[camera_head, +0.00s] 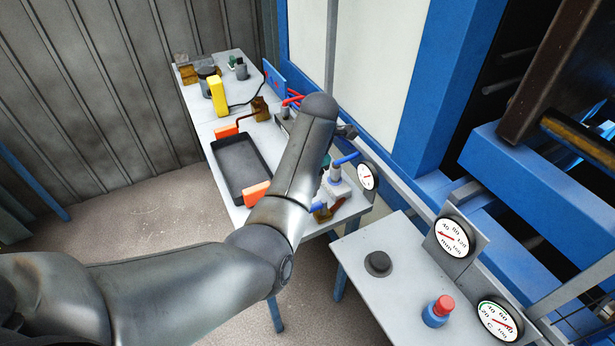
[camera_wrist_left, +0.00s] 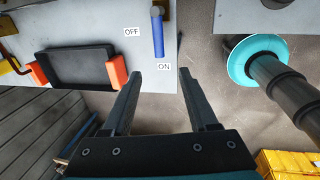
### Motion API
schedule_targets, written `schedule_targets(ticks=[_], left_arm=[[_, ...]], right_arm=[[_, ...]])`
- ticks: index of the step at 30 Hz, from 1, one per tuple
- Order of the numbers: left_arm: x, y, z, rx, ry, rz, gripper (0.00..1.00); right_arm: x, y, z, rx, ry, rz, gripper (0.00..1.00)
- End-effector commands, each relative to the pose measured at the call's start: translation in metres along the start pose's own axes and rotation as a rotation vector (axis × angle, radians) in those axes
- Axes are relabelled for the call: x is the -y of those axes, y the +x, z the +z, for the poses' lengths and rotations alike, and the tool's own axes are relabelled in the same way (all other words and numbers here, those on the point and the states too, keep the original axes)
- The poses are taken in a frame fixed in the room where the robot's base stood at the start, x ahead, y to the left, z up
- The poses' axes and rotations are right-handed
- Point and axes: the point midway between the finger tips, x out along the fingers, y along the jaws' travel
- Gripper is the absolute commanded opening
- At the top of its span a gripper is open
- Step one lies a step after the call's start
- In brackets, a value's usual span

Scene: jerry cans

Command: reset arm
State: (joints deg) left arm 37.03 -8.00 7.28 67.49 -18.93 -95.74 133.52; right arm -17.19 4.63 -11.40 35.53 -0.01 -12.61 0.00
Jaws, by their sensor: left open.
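My left arm comes in from the lower left in the head view and reaches over the workbench. Its forearm hides most of the wrist and gripper there. In the left wrist view my left gripper (camera_wrist_left: 160,74) is open, with nothing between its two dark fingers. The fingers point towards the bench edge, near a blue lever (camera_wrist_left: 158,35) between the OFF and ON labels. The blue lever's end lies by the ON label. My right gripper is in neither view.
A black tray with orange handles (camera_head: 243,168) lies on the grey bench (camera_head: 205,131). A teal round part (camera_wrist_left: 238,67) with a black ribbed tube (camera_wrist_left: 280,85) and a yellow crate (camera_wrist_left: 285,164) are at the right. Gauges (camera_head: 453,237) and a red button (camera_head: 444,305) stand at another table.

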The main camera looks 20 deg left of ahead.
Motion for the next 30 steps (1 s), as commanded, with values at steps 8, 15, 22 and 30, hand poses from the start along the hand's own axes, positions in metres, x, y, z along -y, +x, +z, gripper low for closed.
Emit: schedule_targets(ticks=[8,15,22,30], left_arm=[[0.000,-0.001,0.000,0.000,0.000,0.000,0.59],[0.000,0.000,0.000,0.000,0.002,0.000,0.59],[0.024,0.068,-0.014,-0.011,0.232,0.002,0.59],[0.105,0.230,-0.064,0.005,0.880,-0.002,0.59]], right_arm=[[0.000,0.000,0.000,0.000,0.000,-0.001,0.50],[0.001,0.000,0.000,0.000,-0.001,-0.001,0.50],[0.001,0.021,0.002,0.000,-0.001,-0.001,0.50],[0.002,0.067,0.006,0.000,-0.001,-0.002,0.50]])
